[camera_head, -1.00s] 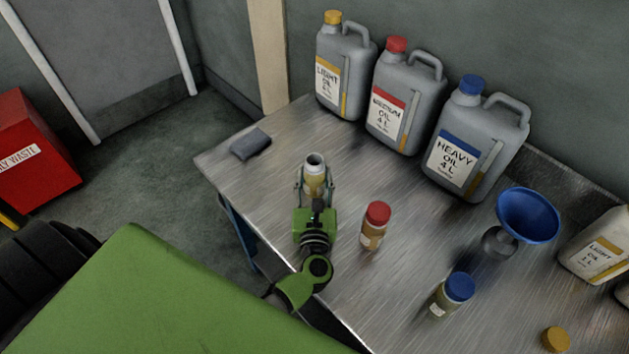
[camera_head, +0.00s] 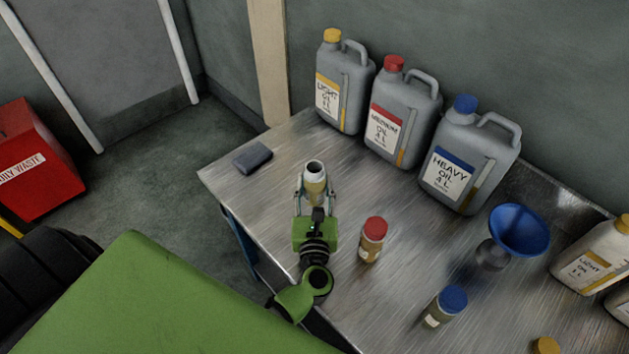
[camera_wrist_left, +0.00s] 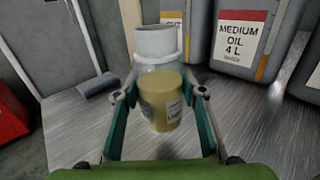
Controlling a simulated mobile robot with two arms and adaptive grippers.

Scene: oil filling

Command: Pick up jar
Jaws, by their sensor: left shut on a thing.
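The open jar (camera_head: 315,185) has a pale, uncapped neck and a yellowish lower part with a label. My left gripper (camera_head: 315,200) is shut on it near the table's left front edge. In the left wrist view the jar (camera_wrist_left: 160,100) stands upright between the two green fingers of the gripper (camera_wrist_left: 160,125). I cannot tell whether its base touches the table. My right gripper is not in view.
A red-capped jar (camera_head: 372,240) and a blue-capped jar (camera_head: 445,306) stand to the right. A yellow cap (camera_head: 545,346) lies at the bottom right. Oil cans (camera_head: 400,130) line the back, with a blue funnel (camera_head: 518,232) in front. A dark block (camera_head: 252,157) lies at left.

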